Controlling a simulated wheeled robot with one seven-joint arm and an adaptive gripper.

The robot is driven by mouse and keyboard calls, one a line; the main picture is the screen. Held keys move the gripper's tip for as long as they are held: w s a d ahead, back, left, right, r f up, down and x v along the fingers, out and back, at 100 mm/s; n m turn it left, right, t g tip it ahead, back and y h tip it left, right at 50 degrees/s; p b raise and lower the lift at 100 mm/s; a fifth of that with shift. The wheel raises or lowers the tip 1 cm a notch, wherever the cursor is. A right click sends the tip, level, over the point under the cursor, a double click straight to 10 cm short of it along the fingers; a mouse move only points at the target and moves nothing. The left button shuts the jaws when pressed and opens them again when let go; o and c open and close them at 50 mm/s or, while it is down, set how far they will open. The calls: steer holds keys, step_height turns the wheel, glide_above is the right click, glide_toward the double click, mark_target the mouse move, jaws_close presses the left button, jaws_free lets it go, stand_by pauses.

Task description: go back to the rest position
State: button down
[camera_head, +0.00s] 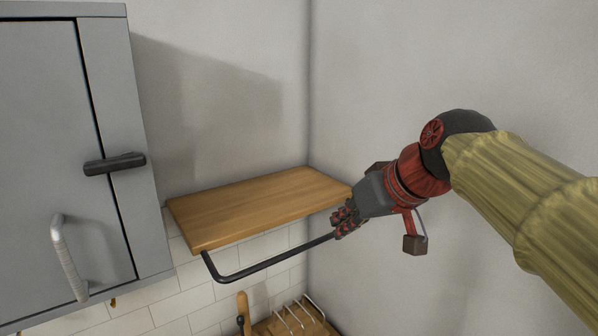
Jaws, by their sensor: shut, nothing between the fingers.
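The top of the shelf is bare.
A grey cabinet (50,140) with a dark latch (115,164) and a light handle (68,260) fills the left. A dark rail (262,267) runs under the shelf's front. Below are a wire rack (300,318) and a wooden handle (243,310). Plain walls close the corner.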

steer(key=s+d+f+m+h+b, duration=0.1)
steer(key=s+d+f+b, duration=0.2)
steer(key=s+f, duration=0.4)
steer(key=s+d+f+m+g+h+b, duration=0.1)
steer(key=s+d+f+b, duration=0.2)
steer(key=f, duration=1.4)
steer(key=s+d+f+m+h+b, duration=0.2)
steer(key=s+d+f+b, duration=0.1)
steer(key=s+f+b, duration=0.5)
steer(key=s+f, duration=0.3)
steer(key=f, duration=0.2)
steer(key=shift+d+g, duration=0.3)
steer(key=shift+g, duration=0.1)
steer(key=shift+s, duration=0.1)
